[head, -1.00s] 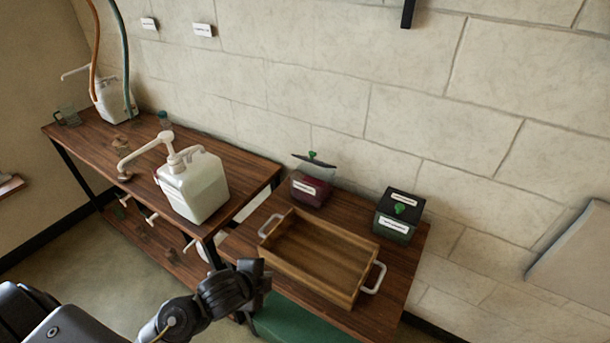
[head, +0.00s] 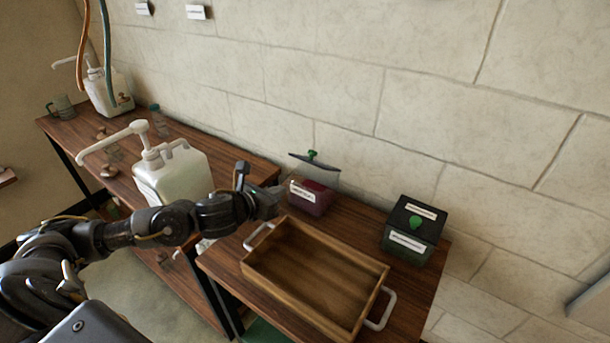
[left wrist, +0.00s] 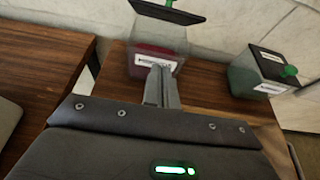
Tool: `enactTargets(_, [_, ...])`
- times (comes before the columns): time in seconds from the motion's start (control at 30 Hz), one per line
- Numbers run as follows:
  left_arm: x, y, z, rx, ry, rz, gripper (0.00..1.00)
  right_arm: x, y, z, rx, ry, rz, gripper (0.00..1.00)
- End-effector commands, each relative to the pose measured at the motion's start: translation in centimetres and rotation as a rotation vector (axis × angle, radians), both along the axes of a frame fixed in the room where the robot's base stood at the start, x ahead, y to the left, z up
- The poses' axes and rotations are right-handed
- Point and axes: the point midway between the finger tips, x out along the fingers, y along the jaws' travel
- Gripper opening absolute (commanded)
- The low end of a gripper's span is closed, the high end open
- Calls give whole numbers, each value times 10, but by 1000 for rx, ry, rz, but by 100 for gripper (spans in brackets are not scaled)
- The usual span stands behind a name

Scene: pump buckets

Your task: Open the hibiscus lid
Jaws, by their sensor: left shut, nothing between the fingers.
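The hibiscus box (head: 310,198) is a clear box with dark red contents and a white label, near the wall on the right-hand table. Its lid (head: 318,168), with a green knob, stands raised and tilted above the box. In the left wrist view the hibiscus box (left wrist: 160,38) is straight ahead, with the lid (left wrist: 165,12) cut by the top edge. My left gripper (head: 288,190) is at the left of the box in the head view. Its fingers (left wrist: 160,75) are shut and empty, overlapping the box's lower front in the wrist view; contact cannot be told. My right gripper is out of view.
A wooden tray (head: 253,268) with white handles lies in front of the box. A dark green box (head: 408,246) with its lid down stands to the right. A white pump bucket (head: 172,178) stands on the left table, close behind my arm.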

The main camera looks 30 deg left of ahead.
Motion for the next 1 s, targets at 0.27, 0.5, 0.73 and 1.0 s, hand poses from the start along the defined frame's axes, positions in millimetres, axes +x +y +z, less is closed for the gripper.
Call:
enactTargets(0.27, [18, -3, -4, -4, 0, 3, 0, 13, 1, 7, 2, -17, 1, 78])
enactTargets(0.5, [64, -10, -21, -5, 1, 2, 0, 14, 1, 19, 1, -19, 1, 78])
enactTargets(0.73, [100, -15, -21, -3, -3, -1, 0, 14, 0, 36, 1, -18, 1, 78])
enactTargets(1.0, [115, -18, -4, -2, 0, -2, 0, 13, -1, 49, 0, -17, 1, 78])
